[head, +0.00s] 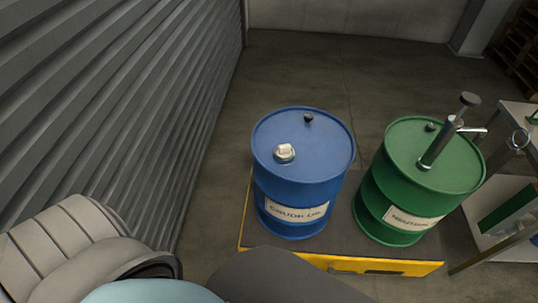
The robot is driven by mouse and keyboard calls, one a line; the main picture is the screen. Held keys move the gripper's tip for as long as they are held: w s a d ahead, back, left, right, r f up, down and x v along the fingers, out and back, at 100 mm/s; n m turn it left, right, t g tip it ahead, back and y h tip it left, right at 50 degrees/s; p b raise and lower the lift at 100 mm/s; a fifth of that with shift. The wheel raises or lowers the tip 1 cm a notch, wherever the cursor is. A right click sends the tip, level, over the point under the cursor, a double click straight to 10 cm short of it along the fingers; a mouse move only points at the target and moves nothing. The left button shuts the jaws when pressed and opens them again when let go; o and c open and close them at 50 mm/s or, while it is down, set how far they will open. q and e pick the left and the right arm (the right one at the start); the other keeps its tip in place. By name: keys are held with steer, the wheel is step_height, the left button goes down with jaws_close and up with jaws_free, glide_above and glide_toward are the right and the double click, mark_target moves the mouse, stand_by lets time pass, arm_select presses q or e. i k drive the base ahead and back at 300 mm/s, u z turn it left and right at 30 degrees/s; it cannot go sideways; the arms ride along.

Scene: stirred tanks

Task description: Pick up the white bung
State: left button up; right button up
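The white bung (285,151) sits on the top of a blue drum (303,178), left of the middle of its lid. Neither of my grippers shows in the head view, and nothing touches the bung.
A green drum (407,200) with a metal hand pump (440,143) stands to the right, beside the blue one. Both stand on a yellow-edged platform (395,267). A metal rack (484,245) is at the far right. A corrugated wall (120,90) runs along the left.

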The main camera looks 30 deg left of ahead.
mark_target(284, 151)
steer(key=u, duration=0.95)
steer(key=i, duration=0.5)
steer(key=u, duration=2.1)
steer(key=k, duration=2.1)
steer(key=z, duration=1.55)
steer(key=i, duration=0.95)
steer(key=u, duration=0.05)
